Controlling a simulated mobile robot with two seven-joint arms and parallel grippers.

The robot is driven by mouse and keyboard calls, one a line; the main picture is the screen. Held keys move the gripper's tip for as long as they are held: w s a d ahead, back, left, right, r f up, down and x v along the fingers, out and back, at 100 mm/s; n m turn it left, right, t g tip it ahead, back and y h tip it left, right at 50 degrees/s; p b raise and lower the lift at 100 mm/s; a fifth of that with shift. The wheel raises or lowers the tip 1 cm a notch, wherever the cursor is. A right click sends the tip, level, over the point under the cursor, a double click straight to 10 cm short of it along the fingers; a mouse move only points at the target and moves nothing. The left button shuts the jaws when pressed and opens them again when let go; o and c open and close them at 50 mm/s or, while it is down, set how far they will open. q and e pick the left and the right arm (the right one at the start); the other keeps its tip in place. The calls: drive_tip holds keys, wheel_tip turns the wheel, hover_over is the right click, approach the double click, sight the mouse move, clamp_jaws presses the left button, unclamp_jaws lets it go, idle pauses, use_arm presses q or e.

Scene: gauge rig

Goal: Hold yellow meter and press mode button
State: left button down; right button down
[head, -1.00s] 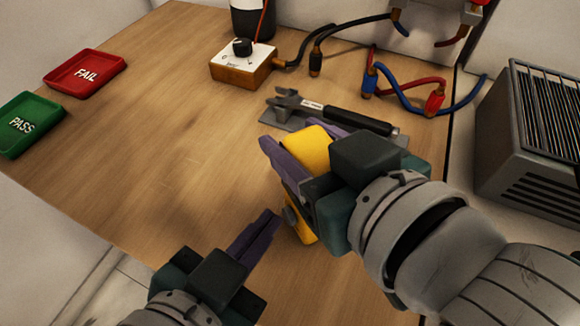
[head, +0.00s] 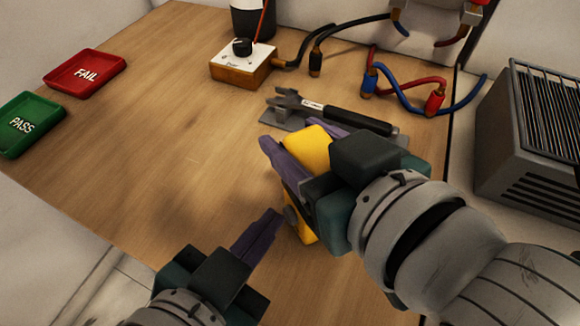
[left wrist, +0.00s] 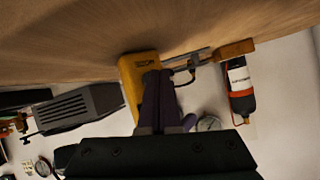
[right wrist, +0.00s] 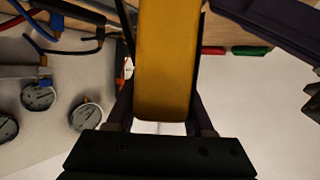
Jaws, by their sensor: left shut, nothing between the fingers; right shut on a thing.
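The yellow meter (head: 304,155) is gripped between the fingers of my right gripper (head: 302,150), above the wooden table. In the right wrist view the meter (right wrist: 167,60) stands between both fingers. Its dark dial (head: 291,215) shows at its lower left edge. My left gripper (head: 273,222) is shut and empty, its fingertips pointing at the meter's lower left side, close to the dial. In the left wrist view the shut fingers (left wrist: 158,85) overlap the meter's face (left wrist: 140,72); I cannot tell whether they touch. The mode button is hidden behind the fingers or too small to make out.
A black-handled tool (head: 345,118) lies on a grey stand just behind the meter. A box with a black knob (head: 243,64), cables and a bottle are farther back. Red FAIL (head: 85,74) and green PASS (head: 30,124) trays sit at left. A grey vented box (head: 540,135) stands right.

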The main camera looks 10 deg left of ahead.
use_arm(q)
drive_tip(key=shift+s+a, duration=0.35)
drive_tip(key=shift+a, duration=0.2)
drive_tip(key=shift+s+a, duration=0.75)
drive_tip(key=shift+a, duration=0.3)
drive_tip(key=shift+s+a, duration=0.7)
drive_tip(key=shift+a, duration=0.35)
use_arm(e)
drive_tip(key=shift+c, duration=1)
unclamp_jaws()
